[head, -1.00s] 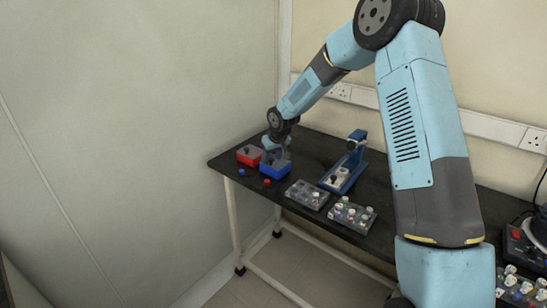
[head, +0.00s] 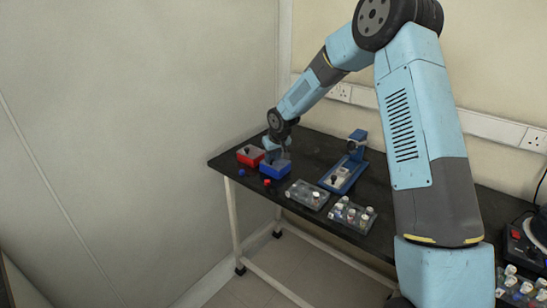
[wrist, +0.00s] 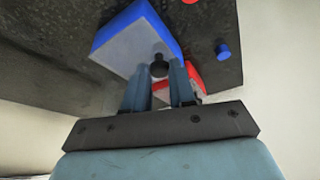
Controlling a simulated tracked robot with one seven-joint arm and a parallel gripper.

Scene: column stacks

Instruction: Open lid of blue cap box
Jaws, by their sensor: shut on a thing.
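The blue cap box (head: 275,170) stands near the left end of the black table, with a blue body and a grey lid. In the wrist view the blue box (wrist: 112,32) has its grey lid (wrist: 130,48) facing me, with a black knob (wrist: 159,66) near the lid's edge. My gripper (wrist: 160,72) is shut on the black knob, its two fingers on either side of it. In the head view my gripper (head: 276,152) is over the blue box. Whether the lid is raised off the box is hard to tell.
A red box (head: 250,155) with a grey lid stands just left of the blue box. A blue cap (head: 241,172) and a red cap (head: 267,183) lie near the front edge. Vial racks (head: 308,194) and a blue stand (head: 345,172) are to the right.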

